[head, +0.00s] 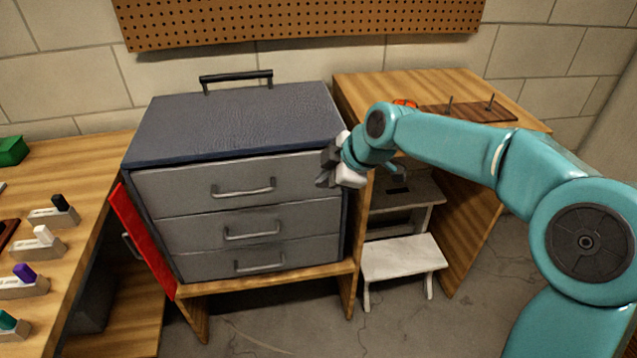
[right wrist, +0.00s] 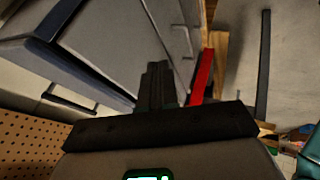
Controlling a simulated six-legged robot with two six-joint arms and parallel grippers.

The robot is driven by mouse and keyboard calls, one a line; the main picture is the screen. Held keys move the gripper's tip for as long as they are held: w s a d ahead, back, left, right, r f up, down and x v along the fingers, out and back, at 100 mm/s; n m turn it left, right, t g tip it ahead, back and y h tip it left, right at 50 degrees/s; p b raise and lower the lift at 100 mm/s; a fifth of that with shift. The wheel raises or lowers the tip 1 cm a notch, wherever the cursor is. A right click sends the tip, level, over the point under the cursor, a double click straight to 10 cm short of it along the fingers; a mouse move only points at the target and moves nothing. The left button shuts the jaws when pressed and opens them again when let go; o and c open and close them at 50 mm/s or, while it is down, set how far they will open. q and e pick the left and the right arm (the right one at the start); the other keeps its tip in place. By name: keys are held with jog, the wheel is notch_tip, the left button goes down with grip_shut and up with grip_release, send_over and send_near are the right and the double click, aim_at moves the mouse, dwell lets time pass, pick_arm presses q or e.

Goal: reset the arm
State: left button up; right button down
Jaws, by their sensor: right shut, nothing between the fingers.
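My right arm comes in from the right in the head view. Its gripper (head: 327,174) is at the right front edge of the grey drawer chest (head: 240,130), near the top drawer. I cannot tell whether it touches the chest. In the right wrist view, the gripper's dark fingers (right wrist: 157,82) are together with nothing between them. The chest's drawers are closed, each with a metal handle, and its lid with a black handle (head: 236,77) is down. My left gripper is not in view.
A wooden bench (head: 75,170) at the left holds several small blocks with coloured knobs. A red panel (head: 142,240) stands beside the chest. A wooden cabinet (head: 370,85) is at the right, with a white step stool (head: 405,256) by it. A pegboard (head: 300,22) hangs behind.

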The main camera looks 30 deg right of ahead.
jog(key=v, duration=0.4)
jog(key=shift+r, duration=0.15)
jog(key=shift+s, duration=0.15)
jog(key=s+a+f+m+g, duration=0.2)
jog(key=a+f+m, duration=0.15)
jog(key=f, duration=0.85)
jog(key=s+a+f+m+g, duration=0.1)
jog(key=a+f+m, duration=0.25)
jog(key=f, duration=0.95)
jog(key=s+a+f+m+g, duration=0.1)
jog(key=s+a+f+m, duration=0.2)
jog(key=s+f, duration=0.35)
jog(key=s+a+f+m+g+y, duration=0.1)
jog(key=s+a+f+m, duration=0.2)
jog(key=s+f, duration=0.35)
jog(key=s+a+f+m+g, duration=0.2)
jog(key=s+a+f+m, duration=0.15)
jog(key=s, duration=0.45)
notch_tip(320, 180, up, 19)
jog(key=d+p, duration=0.1)
jog(key=p, duration=1.8)
jog(key=shift+w+r+n+t+p, duration=0.25)
jog(key=shift+w+n+t+p, duration=0.1)
jog(key=shift+n+p, duration=0.1)
